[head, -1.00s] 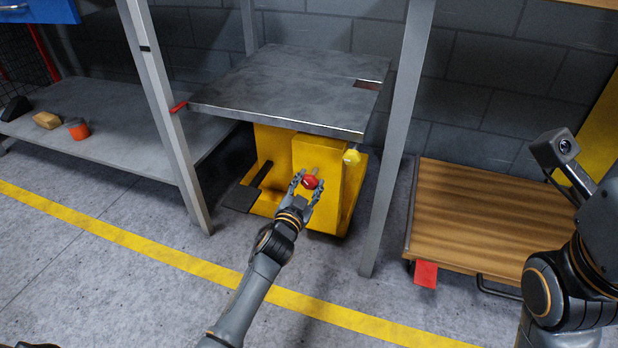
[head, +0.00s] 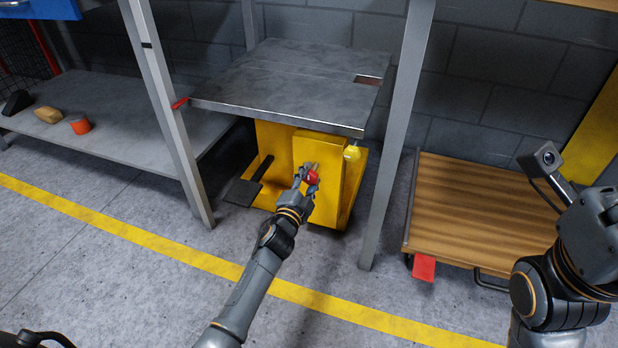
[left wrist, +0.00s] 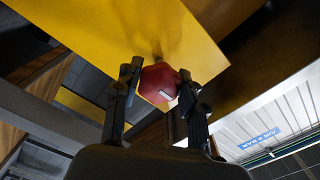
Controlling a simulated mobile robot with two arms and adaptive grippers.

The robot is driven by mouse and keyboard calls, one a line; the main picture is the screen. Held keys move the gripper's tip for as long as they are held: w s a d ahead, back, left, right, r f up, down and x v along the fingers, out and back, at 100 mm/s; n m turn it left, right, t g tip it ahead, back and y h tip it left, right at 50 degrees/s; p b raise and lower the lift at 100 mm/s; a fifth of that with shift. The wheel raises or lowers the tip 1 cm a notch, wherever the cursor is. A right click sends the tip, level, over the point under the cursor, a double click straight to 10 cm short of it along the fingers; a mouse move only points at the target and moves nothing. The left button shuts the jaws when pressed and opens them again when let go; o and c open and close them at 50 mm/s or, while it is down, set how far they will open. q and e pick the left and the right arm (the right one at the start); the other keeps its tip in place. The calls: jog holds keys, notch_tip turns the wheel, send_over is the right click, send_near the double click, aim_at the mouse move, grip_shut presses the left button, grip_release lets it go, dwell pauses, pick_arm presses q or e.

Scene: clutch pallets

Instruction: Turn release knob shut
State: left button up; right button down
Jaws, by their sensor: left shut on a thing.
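The red release knob (head: 312,178) sits on the front of the yellow lift unit (head: 330,160), under its grey table top (head: 290,85). My left gripper (head: 306,180) is at the knob with a finger on either side and is shut on it. In the left wrist view the red knob (left wrist: 159,84) is faceted, with a small pale mark on its face. It lies between the two dark fingers of the gripper (left wrist: 160,95), in front of the yellow panel (left wrist: 150,35). My right arm shows at the right edge, but its gripper is out of view.
Grey posts (head: 398,130) stand left and right of the unit. A black pedal (head: 243,191) is low at left. A wooden-decked cart (head: 490,210) stands at right. The floor in front is clear.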

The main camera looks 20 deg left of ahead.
dwell(0.5)
pick_arm(q)
jog(key=o, duration=1.2)
jog(key=shift+c, duration=0.2)
jog(key=shift+s, duration=0.1)
jog(key=s, duration=1.1)
jog(key=shift+s+a, duration=0.15)
jog(key=shift+s, duration=0.25)
